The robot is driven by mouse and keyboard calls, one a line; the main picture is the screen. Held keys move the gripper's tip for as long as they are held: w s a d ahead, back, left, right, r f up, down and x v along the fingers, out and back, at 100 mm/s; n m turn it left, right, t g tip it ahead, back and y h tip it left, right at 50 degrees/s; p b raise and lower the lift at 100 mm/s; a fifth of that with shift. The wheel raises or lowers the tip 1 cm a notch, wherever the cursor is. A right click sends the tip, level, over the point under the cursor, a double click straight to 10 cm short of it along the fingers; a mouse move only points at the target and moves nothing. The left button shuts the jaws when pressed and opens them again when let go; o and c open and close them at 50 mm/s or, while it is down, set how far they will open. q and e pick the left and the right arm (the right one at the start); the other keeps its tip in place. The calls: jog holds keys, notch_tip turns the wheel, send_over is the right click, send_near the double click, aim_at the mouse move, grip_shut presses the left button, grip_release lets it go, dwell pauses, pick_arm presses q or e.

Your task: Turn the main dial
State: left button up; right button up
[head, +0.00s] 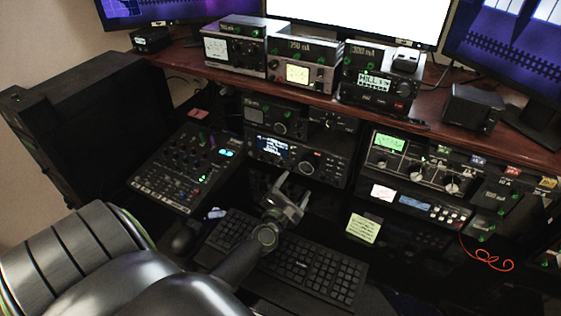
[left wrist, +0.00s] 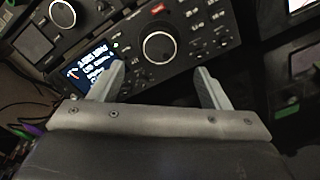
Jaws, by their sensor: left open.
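The main dial is the large round knob with a pale ring on the front of a black radio (head: 262,166), whose blue-and-white screen is lit. The dial (head: 306,167) shows in the head view and, larger, in the left wrist view (left wrist: 159,47). My left gripper (head: 292,186) is open and empty in front of and below the radio. In the left wrist view its two fingers (left wrist: 160,72) point toward the radio face, with the dial beyond the gap between them. The left finger covers part of the screen. The fingers appear apart from the dial. My right gripper is not in view.
A keyboard (head: 318,268) lies below my left gripper. A mixer (head: 185,165) stands to the left. Another radio with a smaller knob (head: 281,128) sits above the dial's radio. A tuner with several knobs (head: 415,165) and a yellow note (head: 363,228) are on the right.

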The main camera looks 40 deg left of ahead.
pick_arm(q)
jog(key=b+v, duration=0.1)
jog(key=v, duration=0.7)
jog(key=shift+f, duration=0.1)
jog(key=shift+s+d, duration=0.1)
jog(key=shift+s, duration=0.55)
jog(key=shift+b, duration=0.3)
dwell(2.2)
